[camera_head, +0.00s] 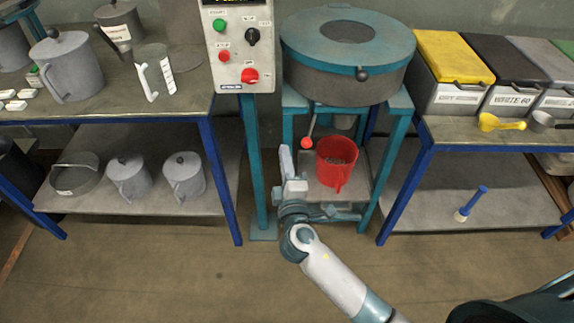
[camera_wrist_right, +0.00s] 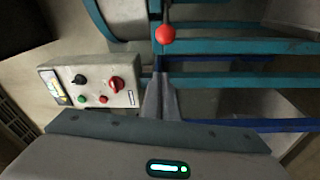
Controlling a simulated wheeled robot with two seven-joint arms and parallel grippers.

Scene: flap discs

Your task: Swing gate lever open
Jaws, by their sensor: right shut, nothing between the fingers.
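The gate lever is a thin rod with a red ball knob (camera_head: 306,143), hanging under the round teal hopper machine (camera_head: 347,55). The knob also shows in the right wrist view (camera_wrist_right: 166,34), just beyond my fingertips. My right gripper (camera_head: 286,160) is shut and empty, in front of the teal stand, a little left of and below the knob. In the right wrist view its closed fingers (camera_wrist_right: 160,82) point toward the knob, with a visible gap. A red jug (camera_head: 337,163) stands on the stand's lower shelf under the outlet. My left gripper is not in view.
A control box (camera_head: 239,50) with buttons stands left of the machine and shows in the right wrist view (camera_wrist_right: 92,83). Teal stand legs (camera_head: 393,150) flank the jug. Benches with cans and lidded bins (camera_head: 452,70) stand either side. The floor in front is clear.

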